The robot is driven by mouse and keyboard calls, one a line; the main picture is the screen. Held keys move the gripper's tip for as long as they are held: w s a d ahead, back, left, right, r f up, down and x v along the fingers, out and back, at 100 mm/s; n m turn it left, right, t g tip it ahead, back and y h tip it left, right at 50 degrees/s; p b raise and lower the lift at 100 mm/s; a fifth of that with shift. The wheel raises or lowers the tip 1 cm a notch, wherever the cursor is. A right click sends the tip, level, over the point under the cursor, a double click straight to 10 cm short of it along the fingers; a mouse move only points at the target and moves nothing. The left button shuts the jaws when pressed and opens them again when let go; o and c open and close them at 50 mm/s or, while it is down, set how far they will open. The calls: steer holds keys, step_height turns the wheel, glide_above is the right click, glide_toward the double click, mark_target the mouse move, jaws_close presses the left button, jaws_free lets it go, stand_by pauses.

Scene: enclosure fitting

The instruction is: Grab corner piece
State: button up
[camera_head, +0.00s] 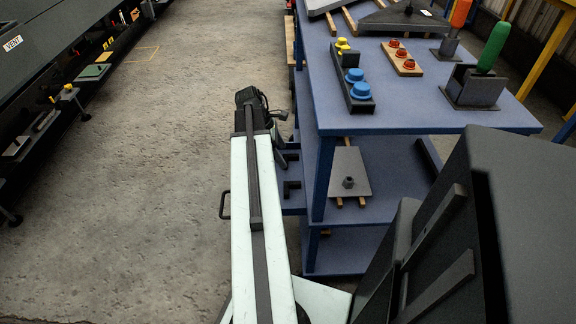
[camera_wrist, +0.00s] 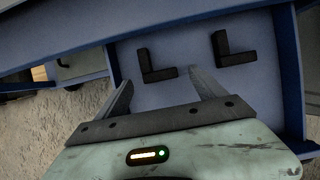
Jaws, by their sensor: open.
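Two black L-shaped corner pieces lie flat on a blue shelf in the wrist view. The nearer corner piece (camera_wrist: 147,73) is left of the middle, and the other corner piece (camera_wrist: 225,59) is to its right and a little farther away. In the head view, a dark corner piece (camera_head: 287,190) shows on the low blue ledge right of my arm. My gripper (camera_wrist: 160,77) is open and empty. Its fingertips are spread to either side of the nearer piece in the picture, and I cannot tell the height between them. In the head view my arm hides most of the gripper.
The blue shelf (camera_wrist: 190,93) has raised side edges. In the head view, a blue workbench (camera_head: 420,112) stands right of my arm, carrying blue and yellow knobs (camera_head: 354,75), red buttons (camera_head: 402,56) and tool holders. A grey plate (camera_head: 349,165) lies on its lower shelf.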

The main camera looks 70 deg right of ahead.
mark_target(285, 159)
steer(key=b+x, duration=0.1)
steer(key=x, duration=0.2)
steer(key=shift+w+b, duration=0.1)
steer(key=shift+b, duration=0.2)
steer(key=shift+r, duration=0.15)
steer(key=c, duration=1.4)
steer(key=shift+r+p, duration=0.1)
steer(key=shift+p, duration=0.2)
steer(key=shift+c, duration=0.2)
